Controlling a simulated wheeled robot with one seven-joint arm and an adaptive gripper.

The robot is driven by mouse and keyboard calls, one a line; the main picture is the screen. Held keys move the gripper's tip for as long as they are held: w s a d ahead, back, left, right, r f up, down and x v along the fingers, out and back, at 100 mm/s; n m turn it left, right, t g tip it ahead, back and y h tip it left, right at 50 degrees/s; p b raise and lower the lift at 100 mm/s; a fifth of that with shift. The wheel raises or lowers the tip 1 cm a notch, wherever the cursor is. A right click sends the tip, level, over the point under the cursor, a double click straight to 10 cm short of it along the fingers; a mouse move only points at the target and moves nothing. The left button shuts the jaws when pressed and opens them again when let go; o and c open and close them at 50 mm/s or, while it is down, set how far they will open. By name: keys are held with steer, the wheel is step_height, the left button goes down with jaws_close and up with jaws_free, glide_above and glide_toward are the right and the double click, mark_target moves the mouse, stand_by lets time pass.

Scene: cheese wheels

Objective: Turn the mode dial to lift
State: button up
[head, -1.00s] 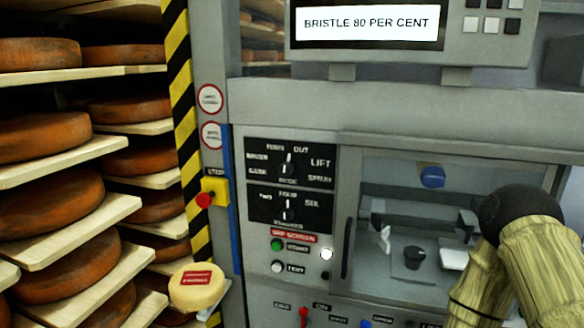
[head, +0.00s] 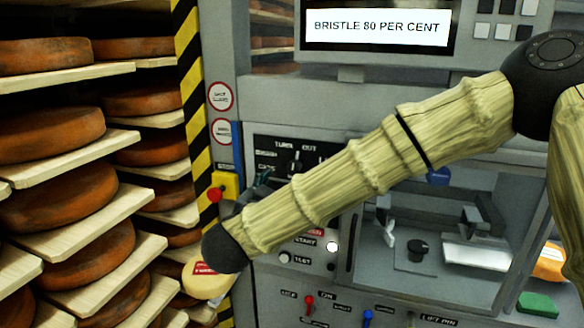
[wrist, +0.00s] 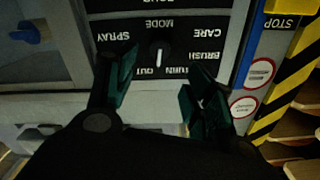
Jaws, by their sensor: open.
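The mode dial (head: 296,161) is on a black panel of the grey machine, left of centre in the head view. In the wrist view, which is upside down, the dial (wrist: 158,55) shows a white pointer line lying roughly toward the TURN and OUT labels. SPRAY, CARE and BRUSH are readable there; the LIFT label is hidden, seemingly behind a finger. My gripper (wrist: 162,75) is open, its dark green fingers on either side of the dial's position in the picture. Contact cannot be told. In the head view my gripper (head: 262,182) is mostly hidden behind my arm.
A red stop button (head: 214,194) on a yellow box is close left of my gripper. A striped post (head: 190,60) and shelves of cheese wheels (head: 50,125) stand left. A pale cheese (head: 205,282) is below. Red (head: 309,302) and blue (head: 367,317) levers are lower down.

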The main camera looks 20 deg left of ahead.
mark_target(293, 169)
steer(key=w+p, duration=0.2)
steer(key=w, duration=0.2)
steer(key=w+p, duration=0.2)
steer(key=w, duration=0.3)
steer(key=shift+w+d+r, duration=0.1)
steer(key=shift+w+d, duration=0.05)
steer(key=shift+d, duration=0.05)
steer(key=shift+w+p, duration=0.45)
steer(key=shift+w, duration=0.25)
steer(key=c, duration=1)
